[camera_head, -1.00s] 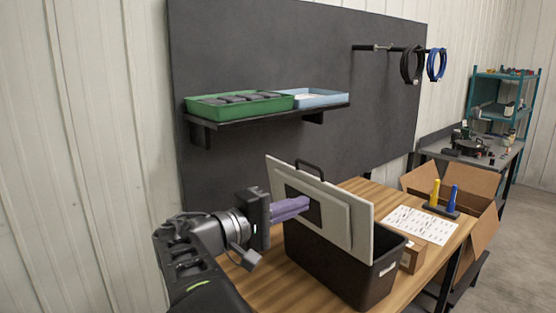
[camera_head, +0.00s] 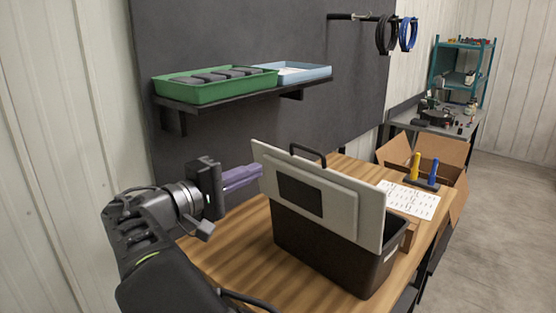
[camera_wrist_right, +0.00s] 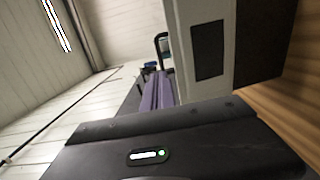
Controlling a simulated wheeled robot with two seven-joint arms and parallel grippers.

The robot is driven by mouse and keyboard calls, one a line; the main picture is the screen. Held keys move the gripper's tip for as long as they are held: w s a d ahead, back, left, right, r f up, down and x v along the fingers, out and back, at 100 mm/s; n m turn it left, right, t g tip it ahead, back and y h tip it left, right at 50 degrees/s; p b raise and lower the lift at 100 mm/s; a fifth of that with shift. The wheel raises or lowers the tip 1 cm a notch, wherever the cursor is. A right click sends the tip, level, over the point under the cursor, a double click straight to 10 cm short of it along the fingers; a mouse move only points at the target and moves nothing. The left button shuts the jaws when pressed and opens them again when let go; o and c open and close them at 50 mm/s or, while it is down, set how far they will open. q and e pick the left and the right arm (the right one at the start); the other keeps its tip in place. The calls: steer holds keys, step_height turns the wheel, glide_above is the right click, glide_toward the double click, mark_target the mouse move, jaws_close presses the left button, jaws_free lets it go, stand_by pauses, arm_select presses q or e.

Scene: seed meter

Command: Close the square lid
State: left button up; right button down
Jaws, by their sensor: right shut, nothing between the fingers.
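The square lid (camera_head: 330,197) is a light grey panel with a dark rectangle in its face and a black handle on its top edge. It stands open, close to upright, on a black bin (camera_head: 325,252) on the wooden table. In the right wrist view the lid (camera_wrist_right: 180,48) is on the right. My right gripper (camera_head: 258,172) has purple fingers, shut and empty, at the lid's left edge; whether they touch it is unclear. In the wrist view the fingers (camera_wrist_right: 158,90) point past the lid's side toward the handle. My left gripper is not in view.
A shelf with a green tray (camera_head: 215,92) and a blue tray (camera_head: 300,75) hangs above the table (camera_head: 235,240). Right of the bin are a printed sheet (camera_head: 415,201) and an open cardboard box (camera_head: 452,205). The table left of the bin is bare.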

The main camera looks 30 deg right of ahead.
mark_target(306, 150)
steer(key=p+x, duration=0.4)
steer(key=x, duration=0.9)
steer(key=shift+d, duration=0.3)
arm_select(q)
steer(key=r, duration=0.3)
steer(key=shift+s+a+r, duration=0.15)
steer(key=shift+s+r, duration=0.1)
arm_select(e)
steer(key=shift+d, duration=0.1)
steer(key=shift+d, duration=0.15)
